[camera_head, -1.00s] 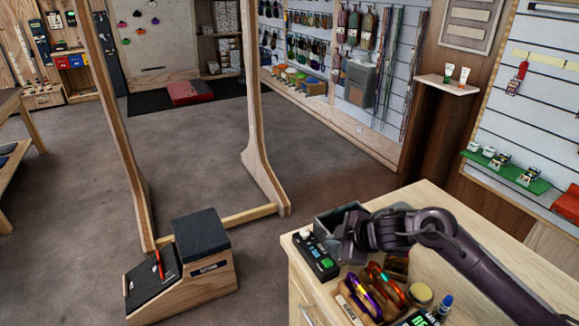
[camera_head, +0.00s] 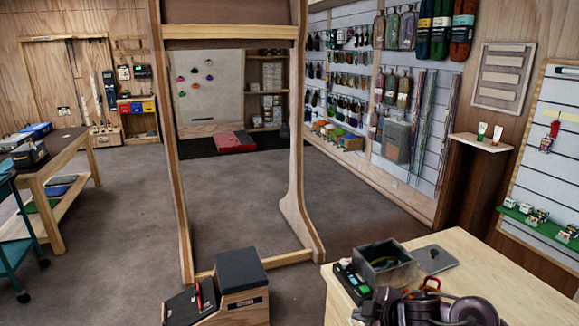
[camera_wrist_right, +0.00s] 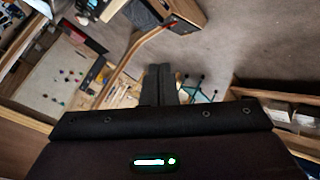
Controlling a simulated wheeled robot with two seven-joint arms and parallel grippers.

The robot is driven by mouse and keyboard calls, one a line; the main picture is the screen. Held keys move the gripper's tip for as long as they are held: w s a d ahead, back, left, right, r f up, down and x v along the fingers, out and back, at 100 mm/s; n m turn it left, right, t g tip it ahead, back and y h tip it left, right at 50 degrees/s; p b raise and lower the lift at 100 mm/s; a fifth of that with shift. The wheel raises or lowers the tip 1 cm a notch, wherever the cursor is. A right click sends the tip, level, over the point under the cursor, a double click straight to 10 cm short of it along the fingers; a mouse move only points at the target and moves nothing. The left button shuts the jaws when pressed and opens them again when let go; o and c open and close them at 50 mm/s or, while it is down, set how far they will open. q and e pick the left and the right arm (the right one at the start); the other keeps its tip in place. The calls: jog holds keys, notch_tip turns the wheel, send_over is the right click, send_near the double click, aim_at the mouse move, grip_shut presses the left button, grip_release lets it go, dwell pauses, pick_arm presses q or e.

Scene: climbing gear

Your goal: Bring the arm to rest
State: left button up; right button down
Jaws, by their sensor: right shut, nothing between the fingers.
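My right arm (camera_head: 465,312) is dark purple-grey and shows at the bottom edge of the head view, over the wooden counter (camera_head: 500,284). Its gripper is mostly cut off or hidden there. In the right wrist view the two dark fingers of my right gripper (camera_wrist_right: 158,78) lie together, shut and empty. Beyond them that view shows floor and furniture at a steep tilt. My left gripper is in neither view.
An open grey bin (camera_head: 398,274) and a flat grey plate (camera_head: 433,258) are on the counter near my arm. A black device (camera_head: 351,281) stands left of the bin. A wooden step box (camera_head: 242,297) and frame (camera_head: 302,190) stand left, with open floor (camera_head: 240,212) beyond.

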jog(key=s+a+f+m+h, duration=0.25)
jog(key=s+a+m, duration=0.25)
jog(key=s, duration=0.3)
jog(key=s+d+f+m+g+h, duration=0.1)
jog(key=s+d+f+m+g, duration=0.2)
jog(key=s, duration=0.6)
jog(key=s+d+f+m+g+h, duration=0.1)
jog(key=s+d+m+g, duration=0.1)
jog(key=s+d+m, duration=0.5)
jog(key=s+a+f+n+g+b, duration=0.1)
jog(key=s+f, duration=0.1)
jog(key=f, duration=1.3)
jog(key=s+a+f+n+b, duration=0.1)
jog(key=f+b, duration=0.1)
jog(key=f, duration=1.3)
pick_arm(q)
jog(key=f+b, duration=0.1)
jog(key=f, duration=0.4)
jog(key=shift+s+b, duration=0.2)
jog(key=shift+b, duration=0.2)
pick_arm(e)
jog(key=s+d+f, duration=0.2)
jog(key=s+f, duration=0.8)
jog(key=f, duration=0.1)
jog(key=s+d+f+g, duration=0.1)
jog(key=s+d+f, duration=0.1)
jog(key=s+f, duration=0.8)
jog(key=shift+s+f, duration=0.25)
jog(key=shift+f, duration=0.35)
